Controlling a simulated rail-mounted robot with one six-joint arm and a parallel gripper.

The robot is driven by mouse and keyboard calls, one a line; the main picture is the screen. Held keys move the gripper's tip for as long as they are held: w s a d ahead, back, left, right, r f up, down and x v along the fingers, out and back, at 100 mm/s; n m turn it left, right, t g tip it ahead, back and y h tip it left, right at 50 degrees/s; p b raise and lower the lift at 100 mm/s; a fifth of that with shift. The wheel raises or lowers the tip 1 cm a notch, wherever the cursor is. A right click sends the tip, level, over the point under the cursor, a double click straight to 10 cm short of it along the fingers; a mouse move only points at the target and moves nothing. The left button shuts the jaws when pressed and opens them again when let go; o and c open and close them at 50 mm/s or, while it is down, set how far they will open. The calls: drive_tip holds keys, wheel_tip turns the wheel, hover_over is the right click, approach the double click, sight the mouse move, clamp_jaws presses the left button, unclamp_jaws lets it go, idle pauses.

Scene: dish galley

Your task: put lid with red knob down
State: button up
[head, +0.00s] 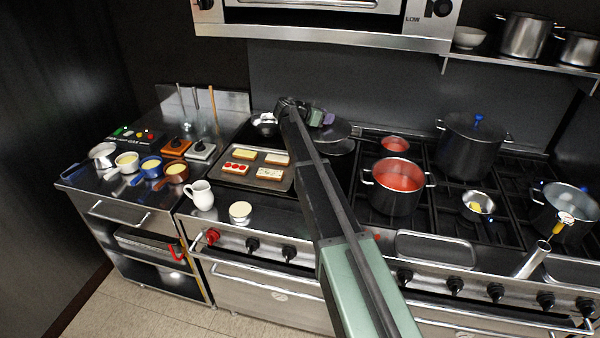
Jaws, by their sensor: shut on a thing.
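A round grey lid (342,131) is at the back of the stove, just right of my arm and partly hidden by it. No red knob shows on it; the knob's place is covered by my gripper or arm. My gripper (329,120) is small and far off, at the lid's top, and appears shut on the lid. I cannot tell whether the lid touches what is below it. An open pot with red contents (397,187) stands on the burners to the right. A dark pot with a blue-knobbed lid (468,150) stands behind it.
A tray with food slices (283,186) lies left of my arm, with a white jug (201,195) in front. A smaller red-filled pot (395,145), a small bowl (479,207) and a steel pot (566,209) occupy the right burners. A shelf with pots (520,58) hangs above.

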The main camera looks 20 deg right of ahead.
drive_tip(key=shift+s, duration=0.15)
drive_tip(key=shift+s+d+m, duration=0.1)
drive_tip(key=shift+s+m, duration=0.05)
drive_tip(key=shift+m, duration=0.15)
drive_tip(key=f+b, duration=2)
drive_tip(key=shift+s+d+f, duration=0.1)
drive_tip(key=shift+d+f, duration=0.1)
drive_tip(key=shift+f, duration=0.05)
drive_tip(key=shift+r, duration=0.35)
drive_tip(key=shift+f+b, duration=0.3)
drive_tip(key=shift+f, duration=0.05)
drive_tip(key=shift+s+f+b, duration=0.1)
drive_tip(key=shift+s+b, duration=0.15)
drive_tip(key=shift+b, duration=0.05)
drive_tip(key=shift+s, duration=0.15)
